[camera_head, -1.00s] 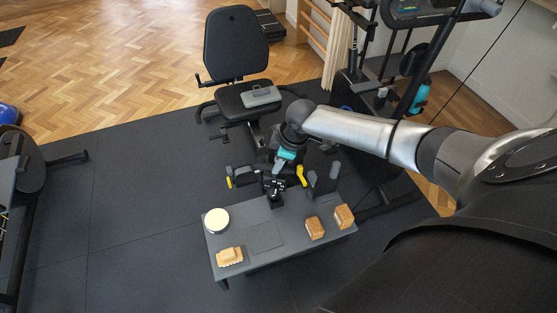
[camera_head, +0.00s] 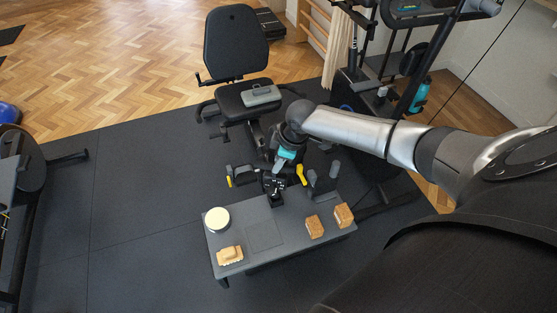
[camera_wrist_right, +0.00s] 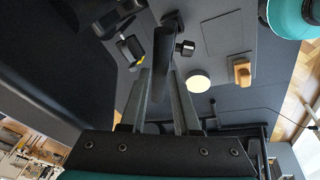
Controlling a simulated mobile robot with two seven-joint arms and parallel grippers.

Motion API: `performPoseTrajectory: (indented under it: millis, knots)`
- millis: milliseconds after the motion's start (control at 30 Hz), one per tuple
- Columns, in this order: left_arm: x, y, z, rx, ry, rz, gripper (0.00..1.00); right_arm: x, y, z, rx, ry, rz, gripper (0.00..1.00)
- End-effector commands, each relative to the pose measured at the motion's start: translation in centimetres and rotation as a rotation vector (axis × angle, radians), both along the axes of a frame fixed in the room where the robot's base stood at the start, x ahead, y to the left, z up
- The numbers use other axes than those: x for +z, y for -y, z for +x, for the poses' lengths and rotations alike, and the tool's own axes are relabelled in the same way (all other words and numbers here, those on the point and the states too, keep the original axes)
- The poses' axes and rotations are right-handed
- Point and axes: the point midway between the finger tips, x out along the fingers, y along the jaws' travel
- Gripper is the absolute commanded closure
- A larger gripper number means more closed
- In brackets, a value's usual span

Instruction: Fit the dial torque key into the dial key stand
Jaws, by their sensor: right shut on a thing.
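My right gripper (camera_head: 277,175) is over the back edge of the low grey bench, pointing down. In the right wrist view its two fingers (camera_wrist_right: 163,100) are shut on a dark bar, which I take to be the dial torque key (camera_wrist_right: 162,65). A short black knob (camera_wrist_right: 185,48) shows beside the bar. A small black piece at the bench's back edge (camera_head: 276,200), just below the gripper, looks like the dial key stand; its base shows in the wrist view (camera_wrist_right: 172,20). Whether key and stand touch I cannot tell. My left gripper is out of view.
The bench (camera_head: 285,238) bears a cream disc (camera_head: 217,219), a light wooden block (camera_head: 229,255), two brown blocks (camera_head: 315,227) and a thin square. Yellow-ended black parts (camera_head: 301,175) and grey posts (camera_head: 325,182) stand close behind it. An exercise seat (camera_head: 238,98) is farther back.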

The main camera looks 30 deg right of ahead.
Motion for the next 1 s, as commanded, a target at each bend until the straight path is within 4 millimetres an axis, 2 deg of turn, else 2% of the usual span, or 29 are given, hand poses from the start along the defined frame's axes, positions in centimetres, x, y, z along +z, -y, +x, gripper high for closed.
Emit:
performPoseTrajectory:
  millis: [1000]
  knots:
    - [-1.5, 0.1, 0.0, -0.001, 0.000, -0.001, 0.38, -2.4, 0.0, 0.1, 0.000, 0.001, 0.001, 1.00]
